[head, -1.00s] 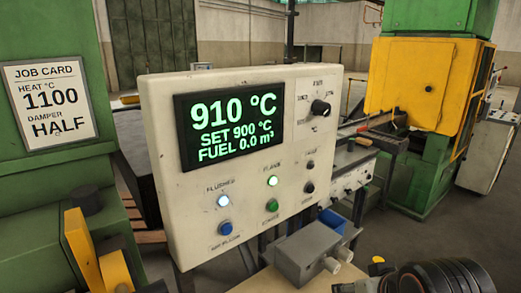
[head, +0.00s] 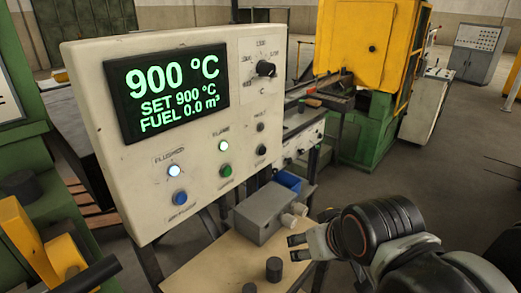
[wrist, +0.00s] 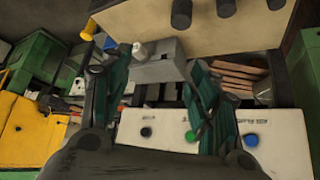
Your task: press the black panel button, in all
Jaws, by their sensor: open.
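The pale control panel (head: 120,180) stands at the left in the head view. Its black button (head: 262,150) is at the lower right of the panel, below a dark unlit lamp. The green button (head: 226,170) and blue button (head: 180,198) are to its left. My gripper (head: 292,246) is right of and below the panel, open and empty, apart from the black button. In the wrist view my gripper's two fingers (wrist: 160,62) are spread, and the black button (wrist: 146,132) shows between them, beside the green button (wrist: 190,136).
The screen (head: 167,92) reads 900 °C, set 900, fuel 0.0. A black knob (head: 265,69) is at the panel's upper right. A grey box (head: 258,213) with pale knobs and black cylinders (head: 274,268) sit on the wooden table (head: 215,262) below the panel.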

